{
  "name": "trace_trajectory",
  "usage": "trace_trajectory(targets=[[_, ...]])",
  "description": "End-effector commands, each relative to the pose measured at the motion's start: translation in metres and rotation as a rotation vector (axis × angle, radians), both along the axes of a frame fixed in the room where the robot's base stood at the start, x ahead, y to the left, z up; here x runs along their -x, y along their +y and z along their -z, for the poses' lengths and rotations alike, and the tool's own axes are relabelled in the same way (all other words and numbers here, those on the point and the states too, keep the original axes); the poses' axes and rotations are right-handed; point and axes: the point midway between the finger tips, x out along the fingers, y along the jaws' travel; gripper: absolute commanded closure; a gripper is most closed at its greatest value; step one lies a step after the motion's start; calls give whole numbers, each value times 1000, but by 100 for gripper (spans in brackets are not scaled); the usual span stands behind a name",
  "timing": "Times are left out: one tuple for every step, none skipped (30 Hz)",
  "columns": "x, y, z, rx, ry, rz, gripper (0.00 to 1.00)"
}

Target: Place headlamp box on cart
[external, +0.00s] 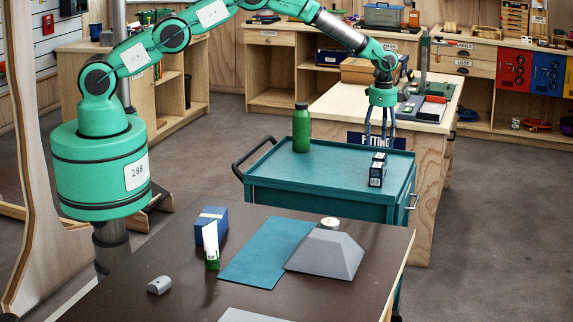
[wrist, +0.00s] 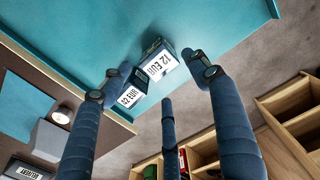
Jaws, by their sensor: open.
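Two small dark boxes with white "12 EUR" labels stand close together on the teal cart (external: 330,175), near its front right edge. The rear box (external: 380,157) and the front box (external: 376,175) also show in the wrist view, one larger (wrist: 158,60) and one partly behind a finger (wrist: 130,98). I cannot read which is the headlamp box. My gripper (external: 381,132) hangs above the boxes, pointing down, with its fingers spread. In the wrist view the gripper (wrist: 158,75) is open and holds nothing. No contact with the boxes shows.
A green bottle (external: 301,128) stands at the cart's back left; the cart's middle is clear. The dark table (external: 190,290) in front holds a blue box (external: 211,222), a teal mat (external: 262,255) and a grey wedge block (external: 326,257). A wooden counter (external: 345,105) stands behind the cart.

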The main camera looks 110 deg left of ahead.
Motion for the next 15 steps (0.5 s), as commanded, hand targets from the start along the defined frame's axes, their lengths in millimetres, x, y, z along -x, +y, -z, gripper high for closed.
trace_trajectory(targets=[[0,0,-9,0,-1,0,39],[0,0,-13,0,0,0,39],[0,0,-19,0,0,0,39],[0,0,-23,0,-1,0,39],[0,0,-26,0,-1,0,39],[0,0,-31,0,-1,0,39],[0,0,-34,0,0,0,39],[0,0,-36,0,0,0,39],[0,0,-39,0,0,0,39],[0,0,-41,0,0,0,39],[0,0,-42,0,1,0,39],[0,0,-43,1,1,0,39],[0,0,-44,1,1,0,39],[0,0,-44,1,1,0,39],[0,0,-45,1,1,0,39]])
